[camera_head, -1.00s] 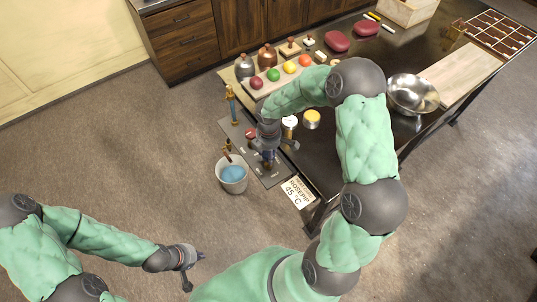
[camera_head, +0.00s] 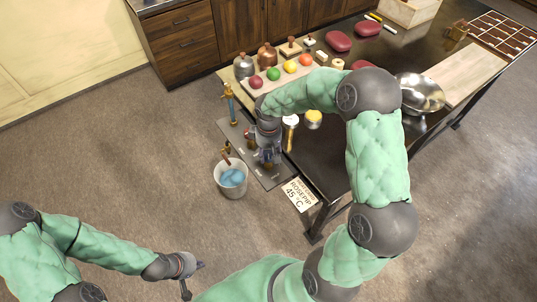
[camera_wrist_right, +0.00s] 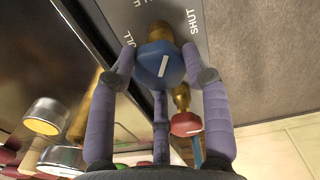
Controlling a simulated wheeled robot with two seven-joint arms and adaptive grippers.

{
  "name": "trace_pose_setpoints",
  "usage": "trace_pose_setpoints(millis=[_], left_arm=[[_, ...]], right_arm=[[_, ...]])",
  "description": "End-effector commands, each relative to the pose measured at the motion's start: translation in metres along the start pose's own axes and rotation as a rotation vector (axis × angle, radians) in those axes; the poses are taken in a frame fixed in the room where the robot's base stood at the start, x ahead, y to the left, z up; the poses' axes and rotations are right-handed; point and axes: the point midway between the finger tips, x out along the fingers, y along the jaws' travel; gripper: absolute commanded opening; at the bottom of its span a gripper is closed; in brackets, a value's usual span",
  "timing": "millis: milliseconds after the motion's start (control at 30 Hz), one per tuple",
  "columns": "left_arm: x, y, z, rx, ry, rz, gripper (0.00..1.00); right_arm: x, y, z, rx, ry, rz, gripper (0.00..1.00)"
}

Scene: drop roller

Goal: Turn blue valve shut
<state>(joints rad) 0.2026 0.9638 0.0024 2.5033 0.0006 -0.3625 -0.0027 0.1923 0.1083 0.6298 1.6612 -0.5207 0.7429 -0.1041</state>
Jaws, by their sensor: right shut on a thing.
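The blue valve (camera_wrist_right: 150,64) is a blue knob with a white mark on a brass stem, in front of a grey panel. Lettering on the panel reads SHUT at the upper right, with a partly hidden label at the left. My right gripper (camera_head: 268,157) is shut on the knob, its padded fingers around it in the right wrist view (camera_wrist_right: 160,60). In the head view the gripper hides most of the knob. My left gripper (camera_head: 192,278) is open and empty over the floor, far from the valve.
A red valve (camera_wrist_right: 185,124) sits close by the blue one. A bucket of blue liquid (camera_head: 231,178) stands beside the panel (camera_head: 272,181). A sign (camera_head: 299,194) reads ROSEPIP 45 °C. White-and-yellow jars (camera_head: 313,119), fruit and a metal bowl (camera_head: 422,94) are on the table.

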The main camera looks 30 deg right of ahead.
Motion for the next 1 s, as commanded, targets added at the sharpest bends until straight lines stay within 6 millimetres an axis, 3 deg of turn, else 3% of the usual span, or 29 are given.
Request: trace_pose_setpoints(millis=[1000], left_arm=[[0.038,-0.013,-0.001,0.0,0.0,0.0,0.0]], right_arm=[[0.001,0.0,0.0,0.888,0.001,0.0,0.16]])
